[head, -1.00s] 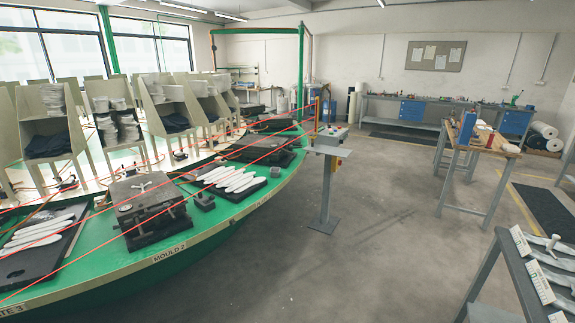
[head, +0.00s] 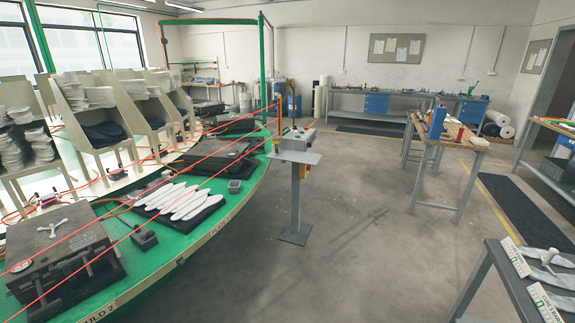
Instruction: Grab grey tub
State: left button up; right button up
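A small grey tub (head: 234,186) sits on the green carousel rim (head: 208,240), to the right of the white insoles (head: 180,201) on their black board. A larger dark grey bin (head: 558,170) shows at the right edge, by the side bench, partly cut off by the frame. I cannot tell from the picture which of the two is the tub named. Neither of my grippers is in view.
A control pedestal (head: 296,190) stands on the floor beside the carousel. Red lines cross over the carousel. A mould block (head: 62,255) is at lower left. A wooden-topped bench (head: 450,135) and a grey table (head: 485,275) stand at right. The middle floor is clear.

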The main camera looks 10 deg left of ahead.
aim_at(234, 186)
jog(key=i+z, duration=0.3)
jog(key=i, duration=0.5)
jog(key=i+l+u, duration=0.1)
jog(key=i+u, duration=0.15)
jog(key=i, duration=0.15)
jog(key=i+l+u, duration=0.25)
jog(key=i, duration=0.15)
jog(key=i+l+u, duration=0.15)
jog(key=i+u, duration=0.3)
jog(key=i+l+u, duration=0.2)
jog(key=u, duration=0.25)
jog(key=i+l+u, duration=0.3)
jog(key=l+u, duration=0.15)
jog(key=l, duration=0.15)
jog(key=i+l+u, duration=0.2)
jog(key=l+u, duration=0.25)
jog(key=l, duration=0.2)
